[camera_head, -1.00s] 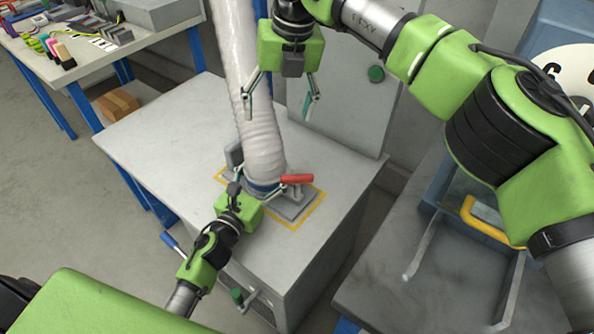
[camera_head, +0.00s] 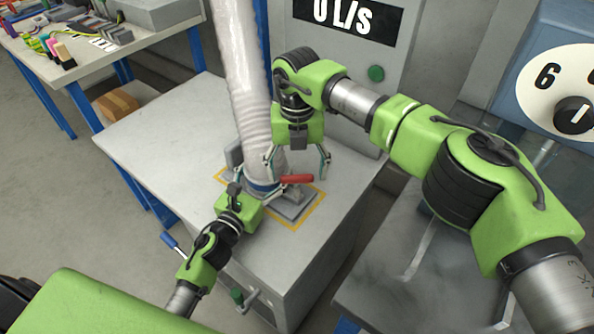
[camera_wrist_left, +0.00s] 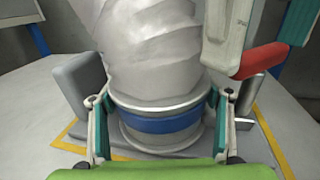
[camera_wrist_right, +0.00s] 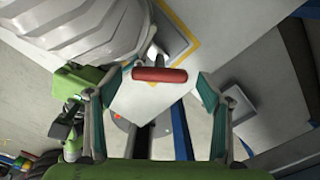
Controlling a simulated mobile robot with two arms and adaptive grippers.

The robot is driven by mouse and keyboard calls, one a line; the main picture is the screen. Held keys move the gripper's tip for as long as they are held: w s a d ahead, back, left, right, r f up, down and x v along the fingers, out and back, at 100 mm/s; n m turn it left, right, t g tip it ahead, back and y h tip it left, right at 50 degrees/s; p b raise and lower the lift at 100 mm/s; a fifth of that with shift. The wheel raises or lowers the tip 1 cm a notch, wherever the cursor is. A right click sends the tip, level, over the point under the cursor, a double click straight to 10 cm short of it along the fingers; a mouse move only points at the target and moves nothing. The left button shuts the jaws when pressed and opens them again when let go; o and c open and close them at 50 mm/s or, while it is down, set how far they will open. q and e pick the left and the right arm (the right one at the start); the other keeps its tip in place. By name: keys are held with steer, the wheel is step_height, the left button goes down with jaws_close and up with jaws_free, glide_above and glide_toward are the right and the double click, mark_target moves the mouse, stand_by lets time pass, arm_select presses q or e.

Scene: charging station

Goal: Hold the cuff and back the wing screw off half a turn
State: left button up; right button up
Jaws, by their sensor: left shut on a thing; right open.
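The cuff is a metal collar with a blue band (camera_wrist_left: 160,123) at the foot of a pale ribbed hose (camera_head: 243,80). My left gripper (camera_head: 262,190) is shut around the cuff, one finger on each side in the left wrist view. A red bar (camera_head: 297,179), seemingly the wing screw's handle, sticks out right of the cuff and lies level. It also shows in the left wrist view (camera_wrist_left: 259,61) and the right wrist view (camera_wrist_right: 159,75). My right gripper (camera_head: 297,164) is open just above the red bar. The bar lies between its fingertips in the right wrist view, with gaps both sides.
The hose foot stands on a plate inside a yellow outline (camera_head: 308,216) on a grey cabinet top (camera_head: 160,130). Behind it a panel display (camera_head: 345,14) reads 0 L/S. A dial (camera_head: 565,95) is at the right. The cabinet top's left side is clear.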

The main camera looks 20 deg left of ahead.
steer(key=shift+f, duration=0.25)
steer(key=c, duration=1.1)
steer(key=shift+n, duration=0.3)
